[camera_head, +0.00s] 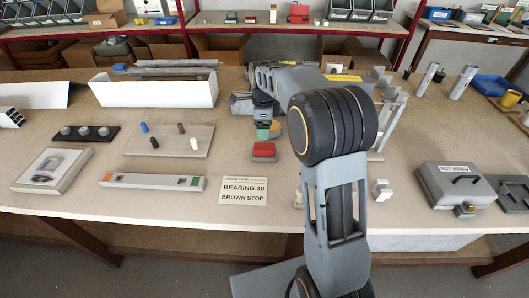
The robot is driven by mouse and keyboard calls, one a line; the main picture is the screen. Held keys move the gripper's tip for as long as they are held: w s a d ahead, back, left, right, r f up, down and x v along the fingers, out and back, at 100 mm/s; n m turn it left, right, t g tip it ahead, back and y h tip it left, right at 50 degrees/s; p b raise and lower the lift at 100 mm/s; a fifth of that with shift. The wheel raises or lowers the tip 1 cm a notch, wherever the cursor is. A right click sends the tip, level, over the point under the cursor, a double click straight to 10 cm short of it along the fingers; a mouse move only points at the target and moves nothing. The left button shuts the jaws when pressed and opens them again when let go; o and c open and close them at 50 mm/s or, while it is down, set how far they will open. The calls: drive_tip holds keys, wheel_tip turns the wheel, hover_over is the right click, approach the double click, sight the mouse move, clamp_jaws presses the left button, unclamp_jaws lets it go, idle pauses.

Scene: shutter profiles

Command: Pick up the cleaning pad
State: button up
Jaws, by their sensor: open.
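My arm reaches over the workbench from the front. My gripper (264,116) hangs at the middle of the bench, partly hidden behind my own links, and is open. I cannot tell for sure which of these is the cleaning pad. Nothing clearly shows between the fingers, and I cannot tell whether they touch the green block.
A white open box (155,92) holding long profiles stands behind left. A board with small pegs (170,140) and a card reading "BEARING 30 BROWN STOP" (243,190) lie left of the gripper. A grey case marked "NOT WIRED" (455,185) is at right. Bare bench shows near the front edge.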

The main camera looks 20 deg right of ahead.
sight(264, 146)
wheel_tip(264, 146, down, 4)
drive_tip(key=shift+f, duration=0.15)
drive_tip(key=shift+s+f+p, duration=0.15)
drive_tip(key=shift+f+p, duration=0.05)
drive_tip(key=shift+f, duration=1.2)
drive_tip(key=shift+s+f+p, duration=0.1)
drive_tip(key=shift+f+p, duration=0.05)
drive_tip(key=shift+f, duration=1.2)
drive_tip(key=c, duration=1)
